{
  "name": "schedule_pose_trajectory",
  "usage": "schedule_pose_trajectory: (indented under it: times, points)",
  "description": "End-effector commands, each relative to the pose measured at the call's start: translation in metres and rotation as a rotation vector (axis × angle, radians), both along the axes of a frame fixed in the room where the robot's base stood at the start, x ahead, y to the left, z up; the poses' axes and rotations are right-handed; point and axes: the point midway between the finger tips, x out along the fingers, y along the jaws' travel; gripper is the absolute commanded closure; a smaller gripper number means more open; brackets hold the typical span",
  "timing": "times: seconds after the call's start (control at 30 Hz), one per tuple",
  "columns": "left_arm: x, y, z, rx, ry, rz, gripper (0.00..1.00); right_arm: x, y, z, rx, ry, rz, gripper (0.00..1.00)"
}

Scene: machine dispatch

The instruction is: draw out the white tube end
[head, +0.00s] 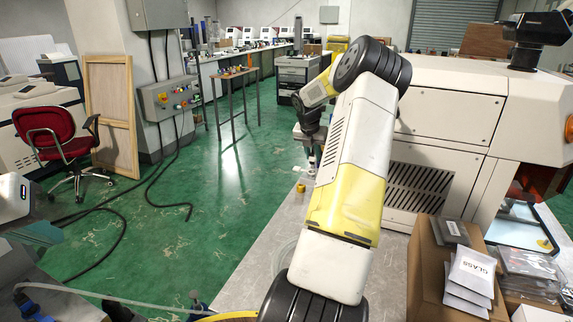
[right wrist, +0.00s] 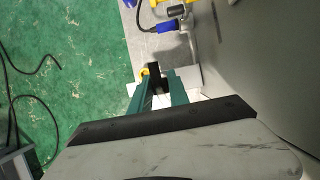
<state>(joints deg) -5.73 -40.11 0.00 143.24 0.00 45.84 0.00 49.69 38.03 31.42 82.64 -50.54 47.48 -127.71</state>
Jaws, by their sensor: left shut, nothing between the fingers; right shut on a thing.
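My right gripper (head: 309,143) is at the far end of my white and yellow arm, low over the grey table top. In the head view a small white piece, seemingly the white tube end (head: 312,162), shows just under its fingers. In the right wrist view the teal fingers of my right gripper (right wrist: 163,84) are closed together around a small part. A dark block and a bit of yellow show at the fingertips there; the held part itself is mostly hidden. My left gripper cannot be made out.
A yellow cap (head: 301,187) stands on the table (head: 262,250) close by. A blue connector (right wrist: 168,25) lies beyond the fingers. The white machine (head: 440,120) stands close on the right, with a cardboard box (head: 425,275) in front.

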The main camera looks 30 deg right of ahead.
Motion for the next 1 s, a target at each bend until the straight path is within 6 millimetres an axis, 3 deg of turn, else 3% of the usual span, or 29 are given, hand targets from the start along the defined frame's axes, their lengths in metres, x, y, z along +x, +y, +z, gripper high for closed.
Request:
schedule_pose_trajectory:
  times: [0.6,1.0]
  points:
    - [0.000,0.000,0.000,0.000,0.000,0.000,1.00,0.001,0.000,0.025,-0.001,-0.002,0.001,1.00]
    - [0.000,0.000,0.000,0.000,0.000,0.000,1.00,0.000,0.000,0.027,0.000,-0.001,0.000,1.00]
